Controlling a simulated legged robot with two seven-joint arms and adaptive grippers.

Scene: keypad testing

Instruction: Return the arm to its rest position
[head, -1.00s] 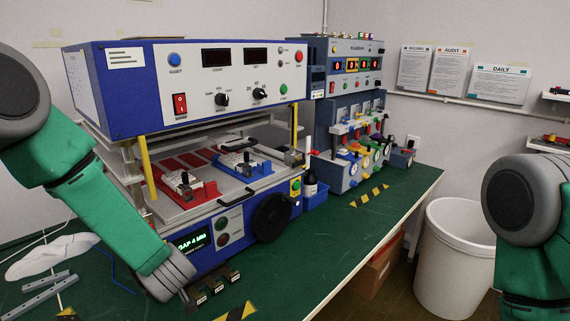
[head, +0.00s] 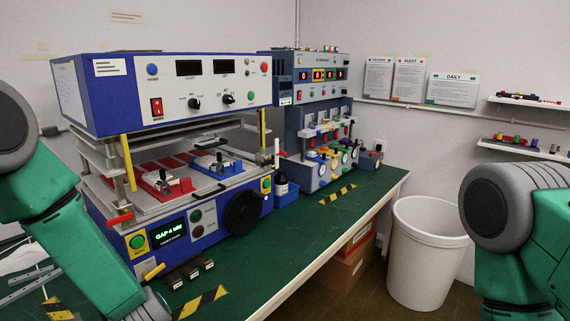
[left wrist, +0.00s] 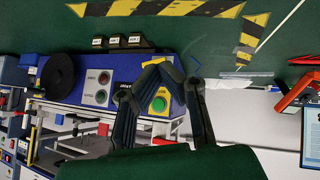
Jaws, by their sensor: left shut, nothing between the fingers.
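My left arm (head: 70,235) comes in from the left in the head view, its green forearm slanting down to the bottom edge. Its grey wrist end (head: 150,308) is cut off by that edge. My left gripper (left wrist: 158,68) shows in the left wrist view with dark fingers drawn together, shut and empty. It appears in front of the press's green button (left wrist: 158,104); I cannot tell the distance. My right arm (head: 520,230) shows at the right edge of the head view; its gripper is out of view.
The blue press (head: 85,95) reads "GAP 4 MM" on its display (head: 171,231). Small dark blocks (head: 190,270) and striped tape (head: 203,301) lie before it on the green bench (head: 265,255). A white bin (head: 428,255) stands right of the bench.

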